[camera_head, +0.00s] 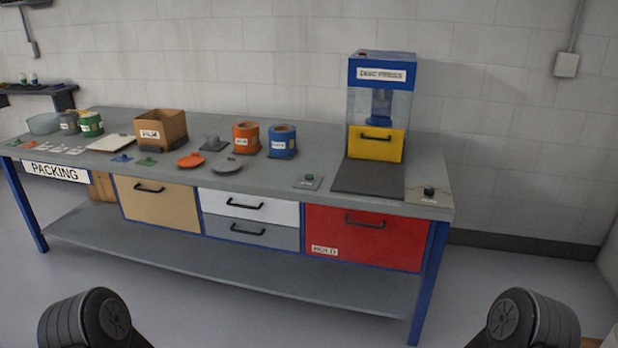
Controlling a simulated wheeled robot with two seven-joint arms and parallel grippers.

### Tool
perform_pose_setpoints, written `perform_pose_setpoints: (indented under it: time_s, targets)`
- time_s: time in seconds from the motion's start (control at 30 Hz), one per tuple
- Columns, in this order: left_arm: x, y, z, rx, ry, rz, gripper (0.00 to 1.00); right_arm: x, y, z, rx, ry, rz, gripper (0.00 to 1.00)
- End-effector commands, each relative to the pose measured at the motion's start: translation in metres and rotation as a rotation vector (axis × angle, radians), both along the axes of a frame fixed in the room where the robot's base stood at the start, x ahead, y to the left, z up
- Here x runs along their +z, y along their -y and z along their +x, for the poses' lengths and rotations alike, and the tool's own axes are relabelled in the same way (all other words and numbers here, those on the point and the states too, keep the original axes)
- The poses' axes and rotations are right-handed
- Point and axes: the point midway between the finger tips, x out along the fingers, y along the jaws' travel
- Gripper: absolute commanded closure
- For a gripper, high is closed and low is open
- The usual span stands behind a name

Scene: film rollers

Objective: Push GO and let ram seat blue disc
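The press (381,73) with a blue top and clear walls stands at the right end of the bench. Its blue ram (381,106) shows through the clear front. A yellow front panel (363,151) with a black handle covers the lower part and hides what is behind it. A green button (309,178) sits on a small plate left of the dark mat. A black knob (429,191) sits on another plate at the right corner. Their labels are too small to read. I see no loose blue disc. Neither gripper is in view; only parts of my arms show at the bottom.
A dark mat (368,181) lies before the press. Left of it are a blue spool (282,142), an orange spool (246,138), an orange disc (190,160), a grey disc (227,165) and a cardboard box (147,133). The red drawer (368,245) below is shut.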

Motion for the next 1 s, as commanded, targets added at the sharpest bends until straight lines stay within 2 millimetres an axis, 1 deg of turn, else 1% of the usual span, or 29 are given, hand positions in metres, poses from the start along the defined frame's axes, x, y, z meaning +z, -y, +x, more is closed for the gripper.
perform_pose_setpoints:
  time_s: [0.03,0.3,0.4,1.0]
  targets:
    - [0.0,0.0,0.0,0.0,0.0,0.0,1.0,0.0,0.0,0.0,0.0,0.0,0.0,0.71]
    - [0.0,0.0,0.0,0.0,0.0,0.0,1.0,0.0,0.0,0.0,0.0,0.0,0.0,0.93]
    - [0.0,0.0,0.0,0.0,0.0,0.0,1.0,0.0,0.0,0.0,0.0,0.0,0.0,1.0]
    - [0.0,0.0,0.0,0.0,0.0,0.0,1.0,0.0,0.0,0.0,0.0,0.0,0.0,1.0]
